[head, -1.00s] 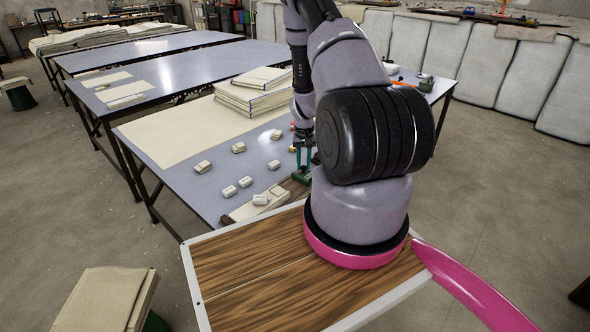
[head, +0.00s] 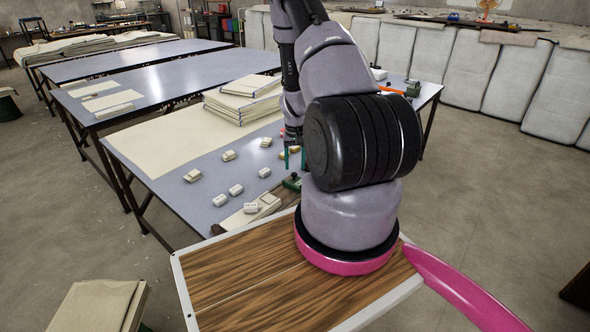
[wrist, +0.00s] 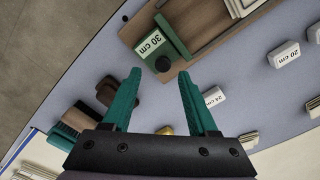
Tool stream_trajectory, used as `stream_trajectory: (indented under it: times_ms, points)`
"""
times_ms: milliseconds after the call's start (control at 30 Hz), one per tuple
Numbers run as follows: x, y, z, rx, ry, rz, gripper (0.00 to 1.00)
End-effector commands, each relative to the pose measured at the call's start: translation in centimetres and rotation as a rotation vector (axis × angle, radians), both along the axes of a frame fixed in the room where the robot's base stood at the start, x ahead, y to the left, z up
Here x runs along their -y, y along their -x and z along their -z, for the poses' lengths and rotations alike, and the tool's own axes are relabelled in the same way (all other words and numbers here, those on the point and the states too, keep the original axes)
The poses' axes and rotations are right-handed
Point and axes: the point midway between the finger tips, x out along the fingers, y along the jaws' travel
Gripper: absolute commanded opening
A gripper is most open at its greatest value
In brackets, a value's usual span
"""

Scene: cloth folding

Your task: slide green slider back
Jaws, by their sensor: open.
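The green slider (wrist: 169,40) is a small block with a white "30 cm" label and a dark round knob. It sits across a brown wooden board in the wrist view. In the head view the slider (head: 292,182) is small, at the near edge of the table beside my arm. My gripper (wrist: 160,74) is open, its two teal fingers apart and empty. In the wrist picture its fingertips lie on either side of the knob, just below it. In the head view my gripper (head: 296,160) appears above and beyond the slider, apart from it.
The wooden board (wrist: 205,25) carries folded cloth (wrist: 245,6). White blocks marked "20 cm" (wrist: 284,54) and "24 cm" (wrist: 214,97) lie nearby. A brush (wrist: 75,128) is at lower left. A cloth stack (head: 240,100) stands farther back on the table (head: 190,180).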

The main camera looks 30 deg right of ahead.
Motion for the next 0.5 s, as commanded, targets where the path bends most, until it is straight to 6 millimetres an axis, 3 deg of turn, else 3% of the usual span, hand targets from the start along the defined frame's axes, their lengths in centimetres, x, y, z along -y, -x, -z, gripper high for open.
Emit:
stream_trajectory:
  times_ms: [200,500]
  points:
    - [0.0,-0.2,-4.7,0.005,0.002,-0.001,0.59]
    - [0.0,-0.1,-7.7,0.003,0.001,0.000,0.59]
